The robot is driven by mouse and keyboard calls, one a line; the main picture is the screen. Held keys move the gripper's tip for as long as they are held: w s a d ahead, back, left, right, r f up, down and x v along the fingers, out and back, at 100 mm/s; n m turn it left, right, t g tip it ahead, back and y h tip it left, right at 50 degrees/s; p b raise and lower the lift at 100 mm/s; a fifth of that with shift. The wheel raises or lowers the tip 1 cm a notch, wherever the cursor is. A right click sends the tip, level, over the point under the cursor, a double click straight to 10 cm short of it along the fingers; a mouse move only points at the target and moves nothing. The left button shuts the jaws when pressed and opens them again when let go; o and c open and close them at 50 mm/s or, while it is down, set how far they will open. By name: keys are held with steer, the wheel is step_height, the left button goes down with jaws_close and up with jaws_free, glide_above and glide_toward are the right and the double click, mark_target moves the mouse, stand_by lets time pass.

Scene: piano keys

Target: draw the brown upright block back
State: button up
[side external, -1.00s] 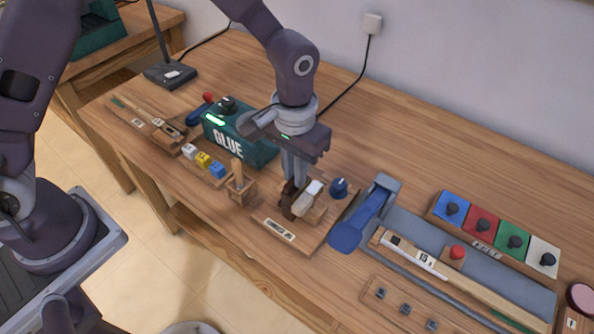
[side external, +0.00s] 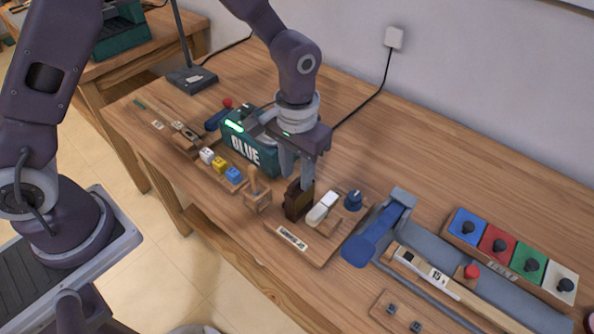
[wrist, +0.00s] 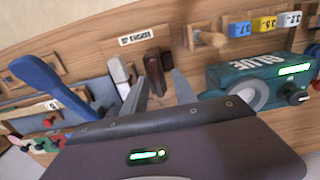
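The dark brown upright block (side external: 298,201) stands on a wooden base beside a white key (side external: 322,208). In the wrist view the block (wrist: 155,76) shows just beyond and between my fingers, next to the white key (wrist: 118,72). My gripper (side external: 298,181) points down at the block, with its two fingers spread apart. In the wrist view my gripper (wrist: 157,82) also shows a gap between the fingertips. I cannot tell whether either finger touches the block. Part of the block's top is hidden by the near finger in the side view.
A labelled wooden plate (side external: 292,238) lies in front. A blue lever (side external: 375,238) and blue knob (side external: 353,200) stand to the right. A wooden peg block (side external: 257,199) and the green GLUE box (side external: 250,150) are to the left. The table behind is mostly clear.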

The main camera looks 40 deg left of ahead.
step_height(320, 180, up, 7)
steer(key=shift+f, duration=0.2)
steer(key=s+a+r+t, duration=0.2)
steer(key=s+a+r, duration=0.2)
steer(key=r, duration=0.3)
steer(key=s+a+r+t, duration=0.1)
steer(key=s+a+r, duration=0.3)
steer(key=s+r, duration=0.15)
steer(key=s+a+r+t, duration=0.2)
steer(key=s+a, duration=0.1)
steer(key=s, duration=0.7)
steer(key=shift+s+a+t, duration=0.25)
steer(key=shift+s+t, duration=0.05)
steer(key=shift+s, duration=0.05)
steer(key=shift+r, duration=0.1)
